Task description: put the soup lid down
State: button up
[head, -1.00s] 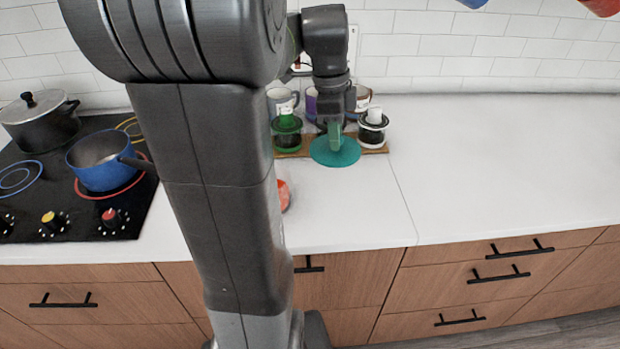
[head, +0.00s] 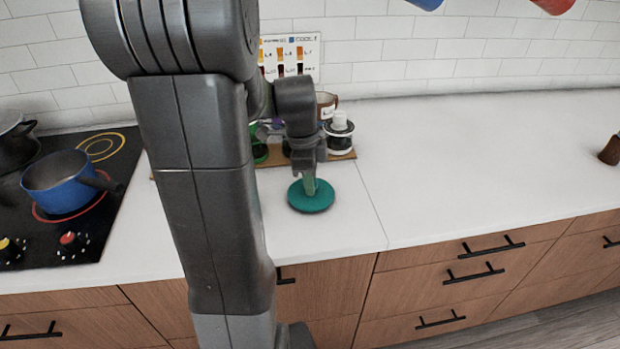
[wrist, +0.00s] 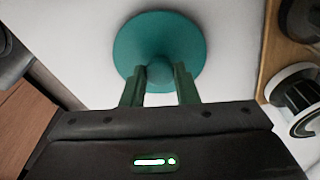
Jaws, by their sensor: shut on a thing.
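The soup lid (head: 311,197) is a round teal disc, low over the white counter in front of the wooden board. It also shows in the wrist view (wrist: 160,40), with a round knob at its middle. My gripper (head: 310,182) is above the lid, with its green fingers pointing down. In the wrist view my gripper (wrist: 159,80) has its two fingers on either side of the knob, shut on it. I cannot tell whether the lid touches the counter.
A wooden board (head: 342,156) with jars and mugs, including a white-topped jar (head: 338,133), stands behind the lid. A blue pot (head: 58,183) is on the black stove at left. The white counter to the right (head: 450,150) is wide and clear.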

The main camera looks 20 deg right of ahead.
aim_at(304, 192)
jog(key=shift+f, duration=0.1)
jog(key=o, duration=0.9)
jog(key=shift+o, duration=0.2)
notch_tip(304, 192, up, 12)
jog(key=a, duration=0.1)
jog(key=shift+w+a, duration=0.15)
jog(key=shift+w, duration=0.2)
jog(key=shift+o, duration=0.4)
jog(key=shift+p, duration=0.3)
